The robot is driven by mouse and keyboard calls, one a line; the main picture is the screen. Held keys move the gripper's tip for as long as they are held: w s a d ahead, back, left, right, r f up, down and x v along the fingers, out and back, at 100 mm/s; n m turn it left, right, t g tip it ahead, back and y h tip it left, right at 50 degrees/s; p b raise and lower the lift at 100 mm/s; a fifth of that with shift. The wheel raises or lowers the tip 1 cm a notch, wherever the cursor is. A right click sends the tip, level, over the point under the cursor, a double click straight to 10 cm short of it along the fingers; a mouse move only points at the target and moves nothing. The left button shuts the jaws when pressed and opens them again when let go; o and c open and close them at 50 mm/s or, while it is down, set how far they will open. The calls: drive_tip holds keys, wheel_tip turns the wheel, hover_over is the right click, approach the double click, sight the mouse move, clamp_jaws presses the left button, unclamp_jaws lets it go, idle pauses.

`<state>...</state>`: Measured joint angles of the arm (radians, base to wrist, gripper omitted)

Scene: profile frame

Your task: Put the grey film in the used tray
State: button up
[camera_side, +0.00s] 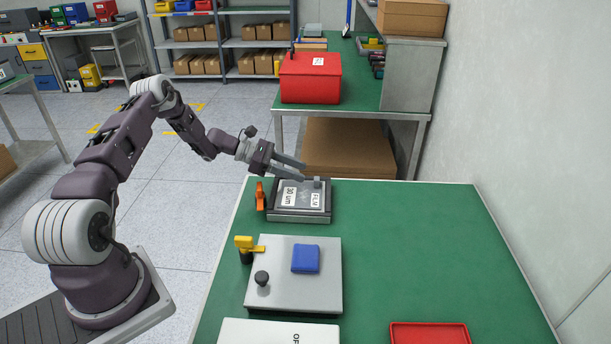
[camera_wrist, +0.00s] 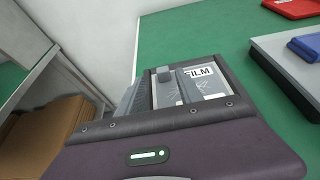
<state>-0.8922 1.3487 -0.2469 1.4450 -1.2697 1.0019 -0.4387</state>
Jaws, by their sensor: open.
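The grey film (camera_side: 302,188) carries white labels reading "30 um" and "FILM" and lies flat in a dark frame holder (camera_side: 298,216) at the table's far edge. In the wrist view the film's label (camera_wrist: 202,72) is partly covered by my gripper. My gripper (camera_side: 302,171) is open and reaches in from the left over the far edge of the film; I cannot tell whether it touches. A small grey tab (camera_side: 317,183) sits at the film's far right. A red tray (camera_side: 430,334), cut off by the picture's bottom edge, lies at the near right; no "used" label shows.
An orange clamp handle (camera_side: 260,196) stands left of the holder. Nearer is a grey plate (camera_side: 325,295) with a blue block (camera_side: 305,258), a black knob (camera_side: 261,278) and a yellow clamp (camera_side: 244,243). A white lettered box (camera_side: 250,332) lies at the front. The table's right side (camera_side: 430,240) is clear.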

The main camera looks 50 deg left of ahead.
sight(307, 194)
drive_tip(key=shift+s+a+r, duration=0.1)
drive_tip(key=shift+s+a, duration=0.05)
drive_tip(key=shift+r, duration=0.2)
drive_tip(key=s+d+r+m+g+y, duration=0.1)
drive_tip(key=s+d+r+m+g, duration=0.1)
drive_tip(key=s+d+r+m, duration=0.4)
drive_tip(key=s+d+r+m+g+y, duration=0.1)
drive_tip(key=s+d+r+m+g, duration=0.2)
drive_tip(key=d+r, duration=0.5)
drive_tip(key=s+d+r+m+g+y, duration=0.1)
drive_tip(key=s+d+r+m+g, duration=0.15)
drive_tip(key=d+r+m, duration=0.45)
drive_tip(key=s+d+r+m+y, duration=0.1)
drive_tip(key=s+r+m+y, duration=0.1)
drive_tip(key=s, duration=0.7)
drive_tip(key=s+d+r+m+t+y, duration=0.1)
drive_tip(key=s+d+r+m+y, duration=0.1)
drive_tip(key=s, duration=0.6)
wheel_tip(307, 194, up, 3)
drive_tip(key=m+y, duration=0.1)
drive_tip(key=m, duration=0.2)
drive_tip(key=shift+s, duration=0.35)
drive_tip(key=shift+o, duration=0.5)
drive_tip(key=s+a+f+m+t+y, duration=0.1)
drive_tip(key=s+a+m+t, duration=0.1)
drive_tip(key=s+m, duration=0.2)
drive_tip(key=s, duration=0.3)
drive_tip(key=shift+s+y, duration=0.3)
drive_tip(key=shift+t, duration=0.25)
